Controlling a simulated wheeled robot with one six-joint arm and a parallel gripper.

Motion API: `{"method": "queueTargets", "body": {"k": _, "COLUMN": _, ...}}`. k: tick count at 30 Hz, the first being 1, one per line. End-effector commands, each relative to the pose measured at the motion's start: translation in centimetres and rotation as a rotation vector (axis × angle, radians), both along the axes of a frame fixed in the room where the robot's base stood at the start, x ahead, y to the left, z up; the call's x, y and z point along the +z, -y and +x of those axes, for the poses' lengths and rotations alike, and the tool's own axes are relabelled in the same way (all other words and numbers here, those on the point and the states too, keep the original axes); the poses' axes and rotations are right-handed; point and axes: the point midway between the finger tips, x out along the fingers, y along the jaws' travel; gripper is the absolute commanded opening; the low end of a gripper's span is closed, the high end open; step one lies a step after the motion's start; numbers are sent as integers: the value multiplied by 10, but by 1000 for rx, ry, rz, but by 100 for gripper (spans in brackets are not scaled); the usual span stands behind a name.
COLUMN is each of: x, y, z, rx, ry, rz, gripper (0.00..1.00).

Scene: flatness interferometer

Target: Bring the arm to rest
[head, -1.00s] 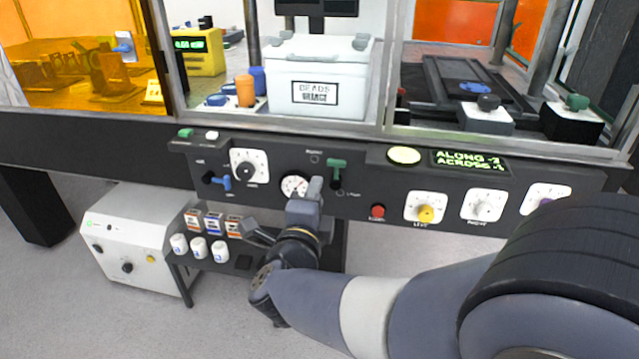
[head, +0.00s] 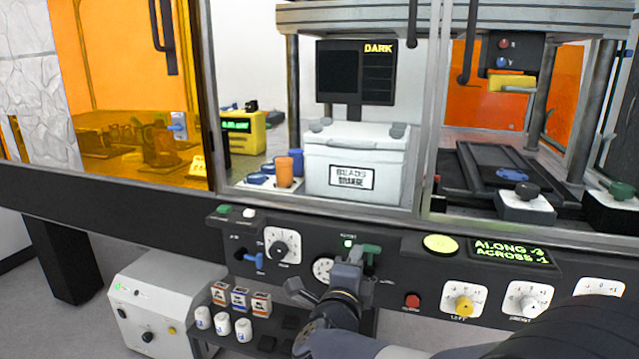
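My gripper (head: 355,256) is in front of the control panel, just left of a green lever (head: 371,250). My wrist and forearm reach up to it from the lower right. Its fingers are small and seen from behind, so I cannot tell whether they are open or shut, or whether they touch the lever. A small green lamp (head: 347,243) left of the lever is lit. A round gauge (head: 323,268) sits left of my gripper, partly covered by it.
The panel also carries a blue lever (head: 254,259), a red button (head: 412,300) and a yellow knob (head: 463,304). Small boxes and white jars stand on a low shelf (head: 265,343) below. A white cabinet (head: 160,295) stands lower left. A screen (head: 355,72) behind the glass reads DARK.

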Motion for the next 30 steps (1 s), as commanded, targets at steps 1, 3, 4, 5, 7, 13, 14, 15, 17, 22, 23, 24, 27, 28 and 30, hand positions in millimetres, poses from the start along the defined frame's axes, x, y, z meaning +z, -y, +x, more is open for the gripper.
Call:
{"method": "queueTargets", "body": {"k": 1, "x": -1, "y": 5, "z": 9, "rx": -5, "ry": 0, "rz": 0, "gripper": 34}}
{"method": "queueTargets", "body": {"k": 3, "x": -1, "y": 7, "z": 19, "rx": -3, "ry": 0, "rz": -1, "gripper": 34}}
{"method": "queueTargets", "body": {"k": 4, "x": -1, "y": 9, "z": 23, "rx": -4, "ry": 0, "rz": 0, "gripper": 34}}
{"method": "queueTargets", "body": {"k": 5, "x": -1, "y": 10, "z": 27, "rx": -4, "ry": 0, "rz": 0, "gripper": 34}}
{"method": "queueTargets", "body": {"k": 7, "x": -1, "y": 12, "z": 34, "rx": -2, "ry": -1, "rz": -1, "gripper": 34}}
{"method": "queueTargets", "body": {"k": 13, "x": 0, "y": 14, "z": 40, "rx": 0, "ry": 5, "rz": 12, "gripper": 34}}
{"method": "queueTargets", "body": {"k": 14, "x": 0, "y": 14, "z": 39, "rx": 0, "ry": 6, "rz": 14, "gripper": 34}}
{"method": "queueTargets", "body": {"k": 15, "x": 1, "y": 14, "z": 39, "rx": 0, "ry": 5, "rz": 16, "gripper": 34}}
{"method": "queueTargets", "body": {"k": 17, "x": 1, "y": 14, "z": 39, "rx": 0, "ry": 6, "rz": 17, "gripper": 34}}
{"method": "queueTargets", "body": {"k": 22, "x": 1, "y": 14, "z": 39, "rx": 0, "ry": 5, "rz": 16, "gripper": 34}}
{"method": "queueTargets", "body": {"k": 23, "x": 1, "y": 14, "z": 39, "rx": 0, "ry": 5, "rz": 14, "gripper": 34}}
{"method": "queueTargets", "body": {"k": 24, "x": 1, "y": 13, "z": 38, "rx": 0, "ry": 3, "rz": 10, "gripper": 34}}
{"method": "queueTargets", "body": {"k": 27, "x": 1, "y": 10, "z": 31, "rx": 2, "ry": -2, "rz": -2, "gripper": 34}}
{"method": "queueTargets", "body": {"k": 28, "x": 1, "y": 9, "z": 28, "rx": 3, "ry": -1, "rz": -1, "gripper": 34}}
{"method": "queueTargets", "body": {"k": 30, "x": 1, "y": 5, "z": 18, "rx": 3, "ry": 0, "rz": 0, "gripper": 34}}
